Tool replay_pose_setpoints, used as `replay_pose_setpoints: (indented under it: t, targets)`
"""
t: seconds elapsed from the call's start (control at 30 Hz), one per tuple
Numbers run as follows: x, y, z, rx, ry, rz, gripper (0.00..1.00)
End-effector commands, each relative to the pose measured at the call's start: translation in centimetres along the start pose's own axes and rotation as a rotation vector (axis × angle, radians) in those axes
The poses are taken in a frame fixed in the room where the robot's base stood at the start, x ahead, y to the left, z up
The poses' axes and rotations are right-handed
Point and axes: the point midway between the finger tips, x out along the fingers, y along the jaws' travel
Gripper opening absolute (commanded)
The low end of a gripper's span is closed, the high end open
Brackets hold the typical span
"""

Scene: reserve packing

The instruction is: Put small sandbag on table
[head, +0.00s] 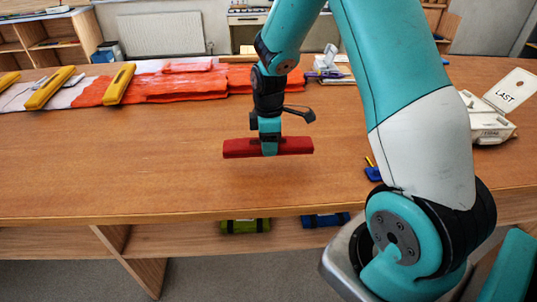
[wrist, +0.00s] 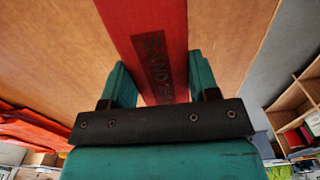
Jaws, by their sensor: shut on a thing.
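The small sandbag (head: 240,149) is a long red bag with dark lettering. My gripper (head: 269,147) is shut around its middle, and the bag lies level across the fingers. It appears a little above the wooden table (head: 150,175), with a faint shadow below; the exact gap is hard to judge. In the wrist view the red bag (wrist: 150,40) runs between the two teal fingers, with the table top behind it. Part of the bag's middle is hidden by the fingers in the head view.
Orange and white cloth (head: 180,85) with yellow bars (head: 119,84) lies at the back left. A white box with a "LAST" card (head: 488,118) stands at the right, a small blue item (head: 373,174) nearer. Green (head: 245,226) and blue (head: 325,220) bundles lie below the table top. The table's front middle is clear.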

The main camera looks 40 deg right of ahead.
Motion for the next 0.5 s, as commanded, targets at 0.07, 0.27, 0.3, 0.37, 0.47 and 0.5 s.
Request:
replay_pose_setpoints:
  t: [0.07,0.27,0.3,0.37,0.47,0.5]
  targets:
    - [0.9,0.0,0.0,0.000,0.000,-0.001,0.20]
    - [2.9,0.0,0.0,0.000,-0.001,-0.002,0.20]
    - [3.5,0.0,0.0,0.000,-0.001,-0.003,0.20]
    - [4.4,0.0,0.0,0.000,-0.001,-0.002,0.20]
    - [5.3,0.0,0.0,0.000,0.000,0.000,0.20]
    - [5.4,0.0,0.0,0.000,0.000,0.001,0.20]
